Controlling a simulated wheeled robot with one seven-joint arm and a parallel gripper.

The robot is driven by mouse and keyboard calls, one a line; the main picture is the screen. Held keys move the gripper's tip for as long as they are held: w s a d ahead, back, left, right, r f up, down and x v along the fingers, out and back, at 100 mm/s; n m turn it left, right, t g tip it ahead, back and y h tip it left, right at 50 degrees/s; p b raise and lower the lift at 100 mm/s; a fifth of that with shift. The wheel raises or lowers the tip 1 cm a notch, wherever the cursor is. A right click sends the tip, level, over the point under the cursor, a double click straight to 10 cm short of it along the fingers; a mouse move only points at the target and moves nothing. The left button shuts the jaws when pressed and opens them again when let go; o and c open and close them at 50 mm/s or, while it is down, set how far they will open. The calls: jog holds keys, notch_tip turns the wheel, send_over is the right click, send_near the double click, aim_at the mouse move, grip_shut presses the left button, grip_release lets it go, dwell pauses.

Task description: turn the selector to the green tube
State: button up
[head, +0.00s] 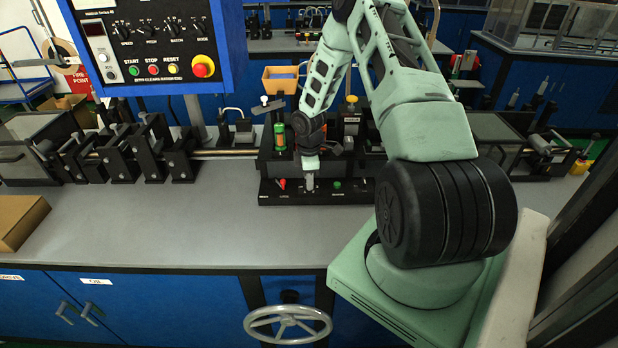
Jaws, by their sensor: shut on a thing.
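A black panel (350,196) lies low on the grey bench, in front of a dark machine block. It carries a grey selector (309,184) in its middle, with a small red part to the left and a green one to the right. My gripper (309,170) points down and is shut on the upper part of the selector. The fingers and wrist hide part of it, and I cannot tell which way it points. A green tube (280,137) stands upright on the block, left of my gripper.
A blue control box (155,45) with knobs and a red stop button (203,67) hangs at upper left. Black clamp blocks (120,157) and a rod stand left of the panel. A cardboard box (20,220) sits at far left. The front bench top is clear.

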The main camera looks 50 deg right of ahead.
jog(key=shift+r+n, duration=0.1)
jog(key=shift+n, duration=0.7)
jog(key=shift+w, duration=0.1)
jog(key=o, duration=1)
jog(key=shift+c, duration=0.2)
notch_tip(320, 180, up, 17)
jog(key=b, duration=0.3)
jog(key=shift+r, duration=0.2)
